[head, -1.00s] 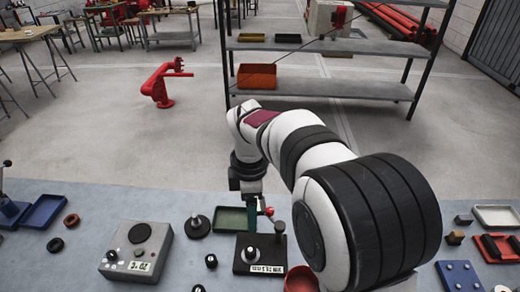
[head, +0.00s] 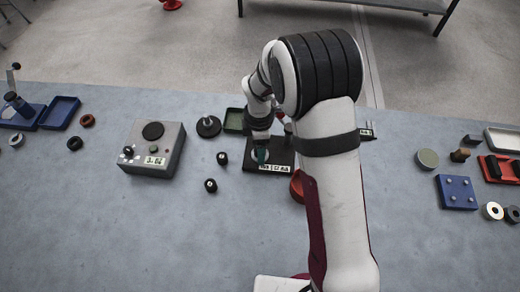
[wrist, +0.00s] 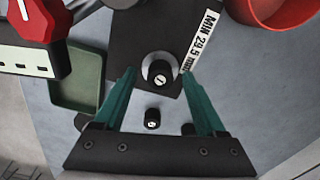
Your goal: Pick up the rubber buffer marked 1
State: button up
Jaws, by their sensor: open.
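My gripper (head: 262,155) is over the black plate (head: 281,150) in the head view. In the wrist view its two teal fingers (wrist: 157,72) are open. A small black cylindrical buffer (wrist: 160,78) stands on a pale round disc on that plate, between the fingertips, with no clear hold on it. Its white top carries a small mark that looks like a 1, but I cannot be sure. Two other black buffers stand on the bench: one (head: 222,158) left of the plate, one (head: 210,185) nearer the front. Their marks are too small to read.
A green tray (wrist: 77,78) and a red bowl (wrist: 262,12) flank the plate. A grey box with a dial (head: 152,158) stands further left. The front bench is mostly clear.

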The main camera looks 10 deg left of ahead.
grip_shut()
dwell(0.3)
jog(key=shift+r, duration=0.1)
